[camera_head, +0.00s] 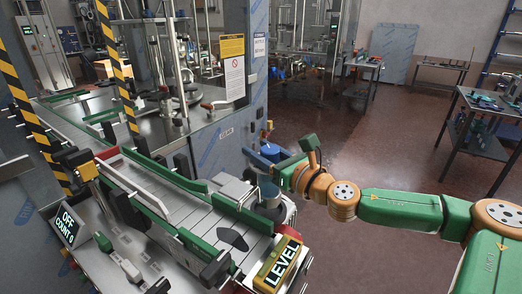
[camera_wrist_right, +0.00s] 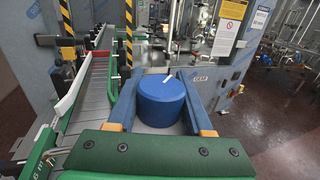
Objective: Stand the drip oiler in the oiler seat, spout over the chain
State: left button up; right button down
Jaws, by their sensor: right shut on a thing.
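The drip oiler appears to be the blue cylinder (camera_wrist_right: 162,106) with a short white piece on top, probably its spout. My right gripper (camera_wrist_right: 158,92) is shut on it, one blue finger on each side. In the head view, the right gripper (camera_head: 264,158) holds the blue oiler (camera_head: 271,151) upright beside the far right end of the conveyor. The grey slatted conveyor chain (camera_head: 165,185) runs between green rails, left of the gripper. A round grey-blue part (camera_head: 268,194) shows below the gripper; I cannot tell whether it is the oiler seat. My left gripper is not in view.
A yellow-framed LEVEL display (camera_head: 278,264) stands at the conveyor's near end. An OFF/COUNT display (camera_head: 68,226) is at lower left. A steel cabinet with warning signs (camera_head: 233,66) stands behind the gripper. The floor (camera_head: 370,165) to the right is open, with a side table (camera_head: 485,110) beyond.

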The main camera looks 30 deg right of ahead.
jog(key=shift+f+b, duration=1.25)
jog(key=shift+f, duration=0.1)
jog(key=shift+c, duration=1.1)
grip_release()
jog(key=shift+s, duration=0.1)
jog(key=shift+s+f+b, duration=0.1)
jog(key=shift+f+b, duration=0.05)
jog(key=shift+b, duration=0.3)
jog(key=s+b, duration=0.1)
jog(key=b, duration=0.1)
jog(key=s+b, duration=0.1)
jog(key=shift+s+d+f+b, duration=0.1)
jog(key=shift+d+f+b, duration=0.05)
jog(key=shift+f+b, duration=0.2)
jog(key=s+b, duration=0.1)
jog(key=s, duration=0.1)
jog(key=s+r+b, duration=0.1)
jog(key=s, duration=0.1)
jog(key=shift+s+d+b, duration=0.15)
jog(key=shift+s+b, duration=0.2)
jog(key=shift+s, duration=0.05)
